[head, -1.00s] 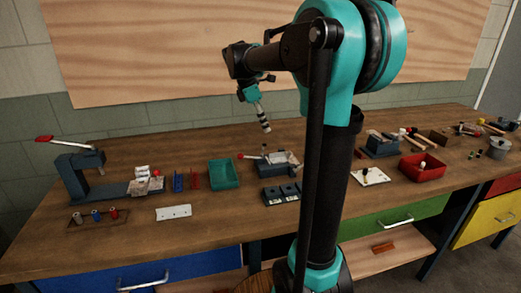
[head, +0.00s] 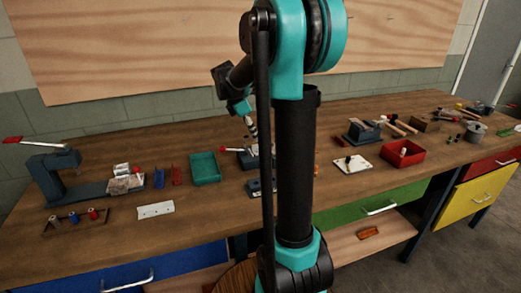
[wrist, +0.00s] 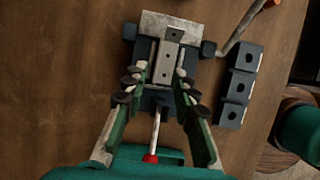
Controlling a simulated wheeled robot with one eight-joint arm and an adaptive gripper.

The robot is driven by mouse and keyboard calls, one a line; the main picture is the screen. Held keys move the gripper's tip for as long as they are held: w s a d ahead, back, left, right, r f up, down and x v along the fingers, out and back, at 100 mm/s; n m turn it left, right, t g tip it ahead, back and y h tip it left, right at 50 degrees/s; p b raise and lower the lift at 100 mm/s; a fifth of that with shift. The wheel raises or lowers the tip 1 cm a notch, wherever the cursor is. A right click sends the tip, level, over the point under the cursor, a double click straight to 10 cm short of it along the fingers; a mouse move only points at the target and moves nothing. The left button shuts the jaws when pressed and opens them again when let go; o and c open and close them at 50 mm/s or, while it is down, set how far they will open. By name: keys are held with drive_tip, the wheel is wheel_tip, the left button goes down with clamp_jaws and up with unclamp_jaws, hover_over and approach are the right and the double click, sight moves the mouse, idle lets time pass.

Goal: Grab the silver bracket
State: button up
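In the wrist view, a silver bracket (wrist: 171,50) with holes lies lengthwise over the middle of a dark vise (wrist: 150,98). My gripper (wrist: 161,72) is open, with its two fingers on either side of the bracket's near end. A gap shows between each fingertip and the bracket; I cannot tell the height difference. In the head view, my gripper (head: 251,131) is above the vise (head: 243,157), and my arm hides much of the vise and the bracket.
A dark block with several holes (wrist: 239,87) stands just right of the vise. A teal tray (head: 205,168) is left of it, and a red bin (head: 403,155) is farther right. A white plate (head: 155,209) lies near the bench's front edge, with bare wood around it.

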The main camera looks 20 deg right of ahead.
sight(261, 148)
drive_tip(key=shift+x, duration=2.55)
drive_tip(key=shift+w+d, duration=0.1)
drive_tip(key=shift+w, duration=0.1)
clamp_jaws()
